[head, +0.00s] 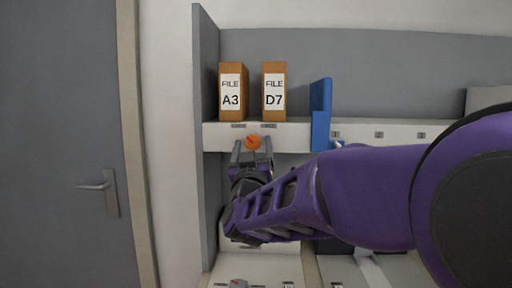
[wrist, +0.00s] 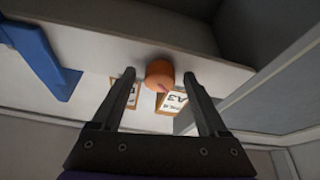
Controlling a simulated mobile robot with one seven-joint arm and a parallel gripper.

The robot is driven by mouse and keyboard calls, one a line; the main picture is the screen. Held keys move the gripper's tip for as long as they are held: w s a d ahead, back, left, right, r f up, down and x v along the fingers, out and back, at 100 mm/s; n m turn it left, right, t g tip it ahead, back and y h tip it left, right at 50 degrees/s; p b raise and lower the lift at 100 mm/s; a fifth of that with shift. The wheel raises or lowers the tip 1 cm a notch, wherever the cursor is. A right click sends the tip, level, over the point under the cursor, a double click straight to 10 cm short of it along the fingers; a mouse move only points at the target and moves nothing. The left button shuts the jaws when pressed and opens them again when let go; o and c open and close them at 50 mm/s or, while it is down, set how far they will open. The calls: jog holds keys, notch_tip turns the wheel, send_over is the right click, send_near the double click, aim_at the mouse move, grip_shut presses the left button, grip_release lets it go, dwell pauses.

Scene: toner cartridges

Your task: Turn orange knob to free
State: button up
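The orange knob (head: 253,142) is on the front edge of the white shelf, below the two file boxes. In the wrist view the knob (wrist: 160,73) shows as a round orange cap with a darker mark on its face. My gripper (head: 252,146) is at the shelf front, its fingers pointing up at the knob. In the wrist view my gripper (wrist: 160,78) is open, with one finger on each side of the knob and visible gaps between. I cannot tell how far the fingertips reach along the knob.
File boxes A3 (head: 231,92) and D7 (head: 274,92) stand on the shelf (head: 290,134) above the knob. A blue bracket-like piece (head: 320,115) is to their right. A grey side panel (head: 207,120) stands close on the left. A grey door (head: 60,140) is farther left.

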grip_shut()
jog(key=shift+m, duration=0.5)
jog(key=m+h, duration=0.1)
jog(key=m, duration=0.1)
jog(key=m+h, duration=0.2)
jog(key=m, duration=0.1)
jog(key=shift+a+m, duration=0.2)
jog(key=shift+m, duration=0.1)
jog(key=m+g+h, duration=0.1)
jog(key=m, duration=0.2)
jog(key=m+g+h, duration=0.1)
jog(key=m+h, duration=0.1)
jog(key=m, duration=0.1)
jog(key=shift+a+r, duration=0.1)
jog(key=shift+a, duration=0.05)
jog(key=m+g, duration=0.1)
jog(key=m, duration=0.2)
jog(key=m+h, duration=0.1)
jog(key=m, duration=0.1)
jog(key=shift+r+m+g, duration=0.15)
jog(key=shift+m+g, duration=0.25)
jog(key=m, duration=0.2)
jog(key=m+g, duration=0.1)
jog(key=m, duration=0.1)
jog(key=shift+a+r+g+h, duration=0.1)
jog(key=shift+r+g+h, duration=0.05)
jog(key=shift+g+h, duration=0.15)
jog(key=shift+m, duration=0.4)
